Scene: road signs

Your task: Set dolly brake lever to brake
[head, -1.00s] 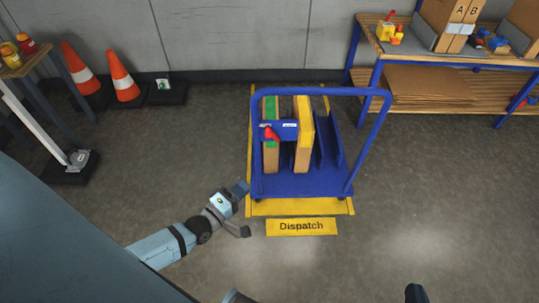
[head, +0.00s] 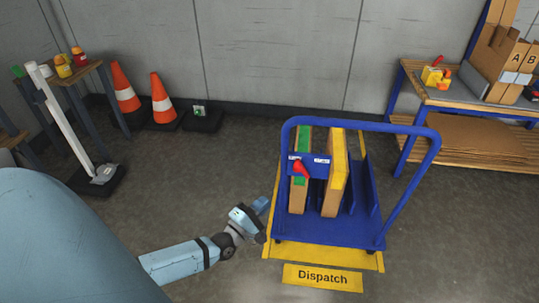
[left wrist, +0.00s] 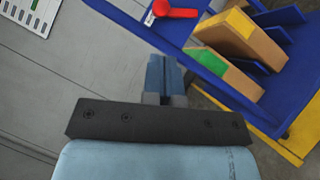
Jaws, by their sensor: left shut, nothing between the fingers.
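The blue dolly (head: 330,234) stands on the yellow-marked floor area. Its small red brake lever (head: 300,170) sits on a blue plate (head: 313,166) at the handle end, between two small white labels too small to read. The lever also shows at the top of the left wrist view (left wrist: 176,11). My left gripper (head: 262,205) is low at the dolly's left side, apart from the lever. In the left wrist view its fingers (left wrist: 165,75) are together with nothing between them. My right gripper is out of view.
Orange cones (head: 162,100) and a side table (head: 75,75) are at the left, a workbench (head: 420,100) at the right. Floor left of the dolly is clear.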

